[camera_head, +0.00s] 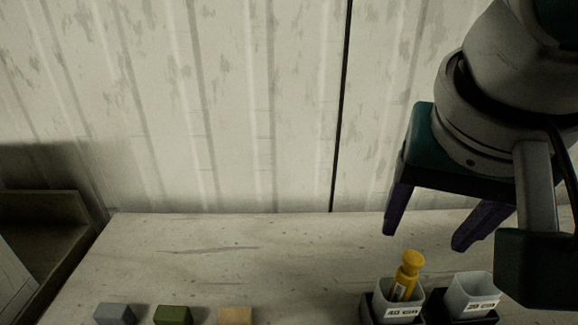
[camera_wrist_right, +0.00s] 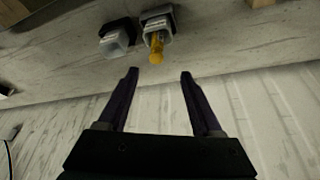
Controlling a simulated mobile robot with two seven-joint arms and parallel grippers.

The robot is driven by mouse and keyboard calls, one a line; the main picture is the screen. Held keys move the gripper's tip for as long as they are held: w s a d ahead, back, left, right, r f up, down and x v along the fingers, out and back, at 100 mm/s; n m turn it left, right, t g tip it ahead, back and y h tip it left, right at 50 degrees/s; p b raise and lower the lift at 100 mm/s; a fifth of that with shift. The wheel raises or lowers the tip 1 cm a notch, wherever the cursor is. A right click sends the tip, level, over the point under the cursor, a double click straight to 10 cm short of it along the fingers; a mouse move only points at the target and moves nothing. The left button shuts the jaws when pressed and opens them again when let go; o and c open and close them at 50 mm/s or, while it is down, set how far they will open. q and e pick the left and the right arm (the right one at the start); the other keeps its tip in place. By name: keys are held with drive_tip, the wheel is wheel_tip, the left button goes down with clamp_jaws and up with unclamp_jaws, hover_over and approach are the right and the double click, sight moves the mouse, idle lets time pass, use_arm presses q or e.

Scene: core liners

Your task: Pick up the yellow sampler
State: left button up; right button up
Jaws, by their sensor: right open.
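The yellow sampler (camera_head: 408,271) stands in a clear cup (camera_head: 399,303) labelled "40 cm" near the front right of the table, its round yellow top sticking up and leaning a little to the right. It also shows in the right wrist view (camera_wrist_right: 156,48), beyond the fingertips. My right gripper (camera_head: 424,240) is open and empty, with its dark purple fingers pointing down just above and behind the sampler. The fingers also show apart in the right wrist view (camera_wrist_right: 159,72). The sampler's lower part is hidden by the cup and its label. My left gripper is out of view.
A second clear cup (camera_head: 471,293), labelled "20 cm", stands right of the first in a dark holder. Grey (camera_head: 115,314), green (camera_head: 173,315) and tan (camera_head: 235,316) blocks line the front edge. The table's middle (camera_head: 270,265) is clear. A corrugated wall (camera_head: 230,110) rises behind.

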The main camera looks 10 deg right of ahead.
sight(414, 259)
drive_tip(key=x, duration=0.6)
drive_tip(key=b+x, duration=0.1)
drive_tip(key=x, duration=0.3)
drive_tip(key=shift+s+d, duration=0.2)
drive_tip(key=shift+d, duration=0.1)
clamp_jaws()
idle(1.0)
